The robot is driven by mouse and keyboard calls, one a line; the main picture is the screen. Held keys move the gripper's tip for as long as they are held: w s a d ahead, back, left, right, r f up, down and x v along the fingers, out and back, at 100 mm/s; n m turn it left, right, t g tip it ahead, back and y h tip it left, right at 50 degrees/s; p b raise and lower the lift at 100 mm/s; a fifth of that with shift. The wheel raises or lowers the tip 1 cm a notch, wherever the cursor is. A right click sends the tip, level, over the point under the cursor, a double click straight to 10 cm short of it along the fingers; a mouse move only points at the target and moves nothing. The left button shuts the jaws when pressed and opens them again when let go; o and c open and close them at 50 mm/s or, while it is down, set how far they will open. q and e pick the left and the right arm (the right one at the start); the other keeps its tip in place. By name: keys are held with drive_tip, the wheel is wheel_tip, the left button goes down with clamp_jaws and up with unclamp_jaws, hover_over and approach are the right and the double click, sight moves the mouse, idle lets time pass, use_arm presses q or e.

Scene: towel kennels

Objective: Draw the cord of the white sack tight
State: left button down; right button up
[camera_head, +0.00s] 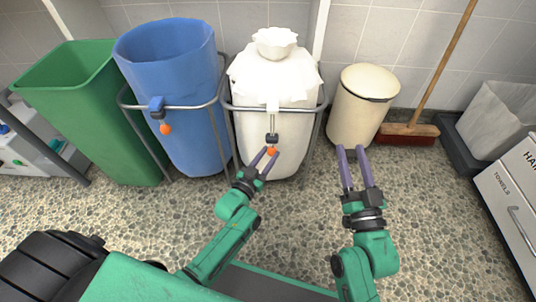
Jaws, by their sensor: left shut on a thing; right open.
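The white sack (252,92) hangs in a grey metal hoop stand (231,107). Its top is gathered into a narrow neck with a ruffled tuft (275,40) above it. A pale strap runs down the sack's front to a dark cord lock (272,138), with an orange ball (271,151) below it. My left gripper (265,155) is at the orange ball, its fingers shut on it. My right gripper (353,150) is open and empty, to the right of the sack and in front of the cream bin.
An open blue sack (178,80) with its own orange ball (166,129) stands left of the white sack. A green bin (75,90) is further left. A cream lidded bin (357,115), a broom (408,133) and a drawer cabinet (512,205) are on the right. Pebbled floor in front is clear.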

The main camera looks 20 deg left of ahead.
use_arm(q)
drive_tip(key=shift+f, duration=0.25)
use_arm(e)
drive_tip(key=shift+w+r+t, duration=0.1)
drive_tip(key=shift+r+t, duration=0.2)
drive_tip(key=shift+r, duration=0.55)
use_arm(q)
drive_tip(key=shift+s, duration=0.1)
drive_tip(key=c, duration=0.5)
unclamp_jaws()
drive_tip(key=shift+f, duration=0.1)
use_arm(e)
drive_tip(key=shift+w, duration=0.1)
